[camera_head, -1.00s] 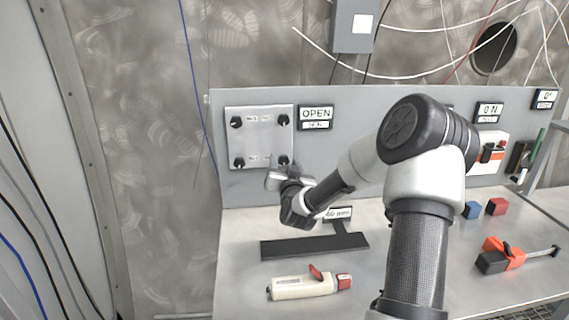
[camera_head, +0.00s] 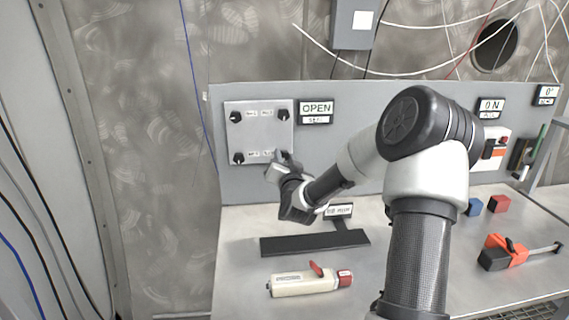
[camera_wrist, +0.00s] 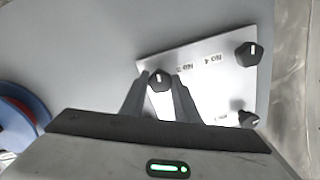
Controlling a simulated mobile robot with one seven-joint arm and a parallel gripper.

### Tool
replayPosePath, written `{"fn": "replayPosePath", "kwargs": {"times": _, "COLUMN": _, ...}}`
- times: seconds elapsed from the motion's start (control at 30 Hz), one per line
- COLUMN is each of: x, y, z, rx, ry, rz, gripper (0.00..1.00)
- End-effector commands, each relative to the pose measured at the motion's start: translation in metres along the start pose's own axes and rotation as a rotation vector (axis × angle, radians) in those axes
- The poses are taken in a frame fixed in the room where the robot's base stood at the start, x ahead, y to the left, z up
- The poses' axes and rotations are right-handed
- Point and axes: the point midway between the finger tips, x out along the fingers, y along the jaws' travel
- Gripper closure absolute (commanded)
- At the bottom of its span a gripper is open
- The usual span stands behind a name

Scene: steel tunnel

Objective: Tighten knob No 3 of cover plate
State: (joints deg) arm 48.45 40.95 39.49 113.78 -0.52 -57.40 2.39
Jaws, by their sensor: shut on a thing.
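The cover plate (camera_head: 258,132) is a light square plate on the grey upright panel, with a black knob at each corner. My gripper (camera_head: 281,162) is at its lower right corner and hides most of that knob. In the wrist view, my gripper (camera_wrist: 160,82) has its two fingers on either side of a dark knob (camera_wrist: 159,79) with a white mark, shut on it. The label beside this knob seems to read No 3. Another knob (camera_wrist: 249,54) stands by the label No 4. A further knob (camera_wrist: 249,119) shows at the plate's lower edge.
An OPEN sign (camera_head: 316,108) is right of the plate. On the bench are a black stand (camera_head: 315,244), a cream tool (camera_head: 305,284), blue (camera_head: 474,207) and red (camera_head: 498,204) blocks and an orange tool (camera_head: 504,253). A blue and red round thing (camera_wrist: 18,122) is at the wrist view's left.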

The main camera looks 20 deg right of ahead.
Motion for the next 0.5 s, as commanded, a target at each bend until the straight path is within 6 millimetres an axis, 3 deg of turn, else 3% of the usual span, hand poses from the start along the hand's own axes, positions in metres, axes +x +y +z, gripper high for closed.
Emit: {"fn": "replayPosePath", "kwargs": {"times": 0.5, "x": -0.0003, "y": 0.0021, "z": 0.0039, "rx": 0.479, "ry": 0.000, "rz": -0.001, "gripper": 0.94}}
